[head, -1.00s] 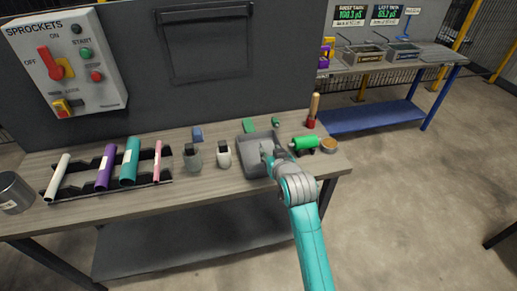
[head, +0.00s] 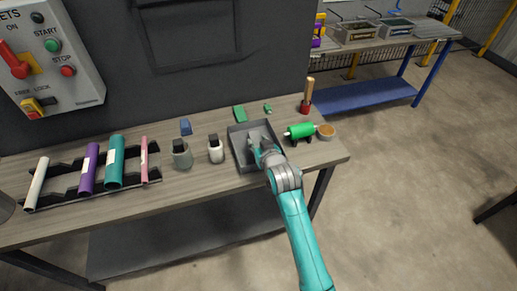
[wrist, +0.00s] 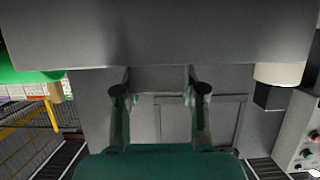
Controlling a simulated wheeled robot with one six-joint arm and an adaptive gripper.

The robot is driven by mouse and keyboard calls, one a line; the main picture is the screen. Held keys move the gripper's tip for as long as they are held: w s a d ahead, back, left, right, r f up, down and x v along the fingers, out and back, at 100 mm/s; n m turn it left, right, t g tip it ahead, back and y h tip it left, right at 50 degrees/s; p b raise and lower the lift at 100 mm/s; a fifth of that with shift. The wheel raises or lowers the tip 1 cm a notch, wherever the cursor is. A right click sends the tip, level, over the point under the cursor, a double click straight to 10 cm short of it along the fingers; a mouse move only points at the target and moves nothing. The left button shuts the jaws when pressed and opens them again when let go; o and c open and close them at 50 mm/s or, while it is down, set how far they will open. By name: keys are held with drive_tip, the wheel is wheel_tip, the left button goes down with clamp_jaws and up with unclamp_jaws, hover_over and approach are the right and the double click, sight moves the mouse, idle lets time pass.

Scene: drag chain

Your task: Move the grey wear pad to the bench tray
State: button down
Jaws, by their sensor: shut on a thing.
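The grey bench tray (head: 241,160) sits on the wooden bench, right of the white bottle. My gripper (head: 259,138) reaches into the tray from the front right. In the wrist view, which looks upside down, the two fingers of my gripper (wrist: 160,92) stand either side of a grey piece, the wear pad (wrist: 160,78). My gripper is shut on it. A broad grey wall, seemingly the tray (wrist: 160,35), fills the top of that view and hides part of the pad. In the head view I cannot clearly make out the pad against the grey tray and fingers.
Left of the tray stand a white bottle (head: 216,149) and a grey bottle (head: 181,154). Right of it are a green roller (head: 300,131), a round tin (head: 326,131) and a red-based wooden handle (head: 306,98). A green block (head: 239,114) lies behind. A rack of tubes (head: 68,185) is at left.

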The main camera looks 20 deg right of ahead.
drive_tip(key=shift+f, duration=1.6)
drive_tip(key=shift+f, duration=0.1)
drive_tip(key=c, duration=0.7)
unclamp_jaws()
drive_tip(key=shift+o, duration=0.2)
drive_tip(key=shift+r, duration=0.2)
drive_tip(key=v, duration=1.2)
